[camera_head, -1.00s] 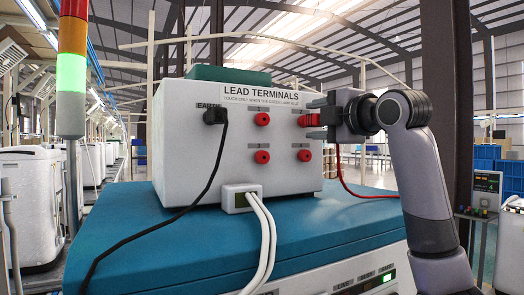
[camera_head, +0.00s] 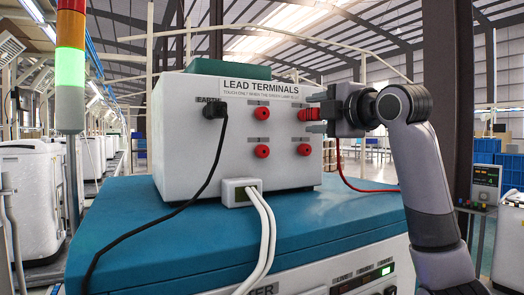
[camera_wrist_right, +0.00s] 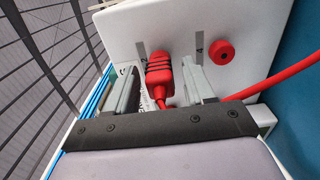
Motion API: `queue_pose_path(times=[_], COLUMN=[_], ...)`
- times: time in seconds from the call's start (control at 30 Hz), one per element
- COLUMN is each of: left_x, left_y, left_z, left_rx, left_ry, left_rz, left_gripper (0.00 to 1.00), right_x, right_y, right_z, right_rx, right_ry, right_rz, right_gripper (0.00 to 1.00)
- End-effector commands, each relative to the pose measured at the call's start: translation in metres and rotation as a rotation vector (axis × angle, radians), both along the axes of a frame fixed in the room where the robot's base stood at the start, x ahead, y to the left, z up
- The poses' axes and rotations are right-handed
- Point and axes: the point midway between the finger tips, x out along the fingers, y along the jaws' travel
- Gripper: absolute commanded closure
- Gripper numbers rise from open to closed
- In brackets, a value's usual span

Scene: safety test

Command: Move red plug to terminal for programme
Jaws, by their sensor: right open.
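The red plug (camera_head: 308,114) sits at the upper right terminal of the white box (camera_head: 185,160) marked LEAD TERMINALS. Its red cable (camera_head: 350,184) hangs down to the right. My right gripper (camera_head: 317,114) is open, its fingers on either side of the plug. The right wrist view shows the plug (camera_wrist_right: 159,78) between the open fingers (camera_wrist_right: 158,68), with visible gaps. Other red terminals are at upper left (camera_head: 262,114), lower left (camera_head: 262,151) and lower right (camera_head: 304,150). My left gripper is not in view.
A black plug (camera_head: 213,110) with a black cable is at EARTH. White cables (camera_head: 267,225) run from a small unit at the box front. The box stands on a blue-topped cabinet (camera_head: 130,225). The signal tower's green lamp (camera_head: 70,75) is lit at left.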

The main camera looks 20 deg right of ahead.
Motion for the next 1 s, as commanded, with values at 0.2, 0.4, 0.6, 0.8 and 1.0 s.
queue_pose_path(times=[0.2, 0.4, 0.6, 0.8, 1.0], left_x=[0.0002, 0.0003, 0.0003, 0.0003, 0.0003], left_y=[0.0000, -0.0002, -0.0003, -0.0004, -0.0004], left_z=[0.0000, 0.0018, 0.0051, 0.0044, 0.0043], left_rx=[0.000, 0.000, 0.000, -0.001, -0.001], left_ry=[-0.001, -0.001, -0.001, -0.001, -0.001], left_rz=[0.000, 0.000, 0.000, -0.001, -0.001], left_gripper=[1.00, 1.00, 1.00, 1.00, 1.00], right_x=[0.0001, 0.0000, 0.0001, 0.0001, 0.0001], right_y=[-0.0001, -0.0003, -0.0004, -0.0002, -0.0001], right_z=[-0.0002, 0.0003, 0.0000, -0.0005, -0.0004], right_rx=[0.000, 0.000, 0.000, 0.000, 0.000], right_ry=[0.000, 0.001, 0.001, 0.001, 0.001], right_rz=[0.000, -0.001, -0.001, 0.000, 0.000], right_gripper=[0.47, 0.47, 0.47, 0.50, 1.00])
